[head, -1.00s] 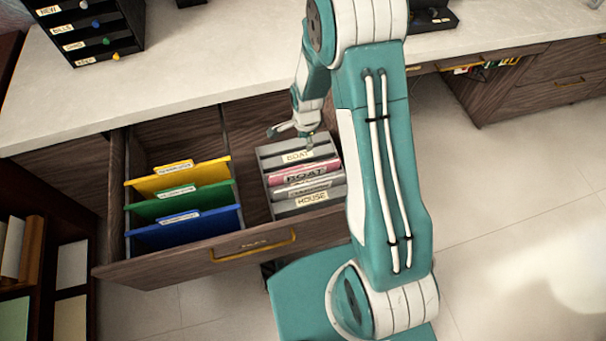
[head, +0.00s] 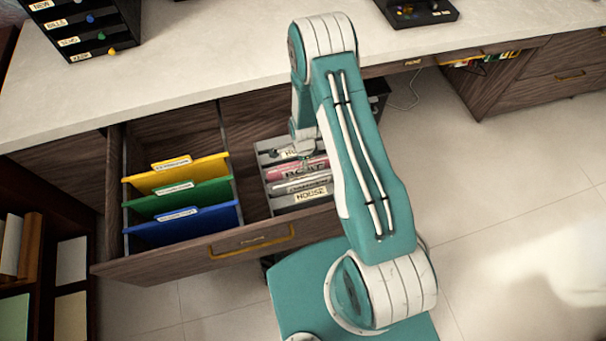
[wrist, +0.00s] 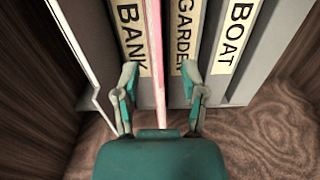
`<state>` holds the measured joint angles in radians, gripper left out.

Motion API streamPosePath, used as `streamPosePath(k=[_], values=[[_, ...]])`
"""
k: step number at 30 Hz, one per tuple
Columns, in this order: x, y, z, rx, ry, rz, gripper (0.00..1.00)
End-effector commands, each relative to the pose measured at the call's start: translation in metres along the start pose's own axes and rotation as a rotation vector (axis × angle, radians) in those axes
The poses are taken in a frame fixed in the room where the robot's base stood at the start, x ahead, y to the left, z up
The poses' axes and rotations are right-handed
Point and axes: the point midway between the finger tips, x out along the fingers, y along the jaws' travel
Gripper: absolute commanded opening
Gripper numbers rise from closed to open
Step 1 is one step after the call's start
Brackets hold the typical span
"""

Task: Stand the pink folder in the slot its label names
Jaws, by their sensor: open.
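The pink folder (head: 285,175) stands among grey dividers in the grey file rack (head: 268,190) in the right part of the open drawer. Its label appears to read BOAT. In the wrist view, its pink edge (wrist: 155,55) runs between the BANK label (wrist: 132,40) and the GARDEN label (wrist: 190,40). The BOAT label (wrist: 233,38) is further right. My gripper (wrist: 160,92) is open, its two fingers on either side of the pink edge and apart from each other. In the head view, my arm hides part of the rack, and my gripper (head: 304,152) is low over it.
Yellow (head: 180,177), green (head: 180,202) and blue (head: 185,228) folders hang in the drawer's left part. The drawer front (head: 190,262) bounds the rack in front. The pale desk top (head: 190,65) lies behind, with a dark labelled box (head: 85,30) at its left.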

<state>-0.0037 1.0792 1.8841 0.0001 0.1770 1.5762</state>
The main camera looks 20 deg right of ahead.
Motion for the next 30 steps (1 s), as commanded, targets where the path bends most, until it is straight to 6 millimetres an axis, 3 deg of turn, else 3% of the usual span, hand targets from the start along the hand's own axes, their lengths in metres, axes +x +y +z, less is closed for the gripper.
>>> streamPosePath(k=[6, 14, 17, 18, 30], values=[[0.027, 0.001, 0.001, 0.000, 0.000, 0.001, 0.54], [0.030, 0.001, 0.000, 0.000, 0.000, 0.000, 0.54], [0.030, 0.001, 0.000, 0.000, 0.000, 0.001, 0.19], [0.030, 0.001, 0.000, 0.000, 0.000, 0.001, 0.01], [0.030, 0.001, 0.000, 0.000, 0.000, 0.002, 0.00]])
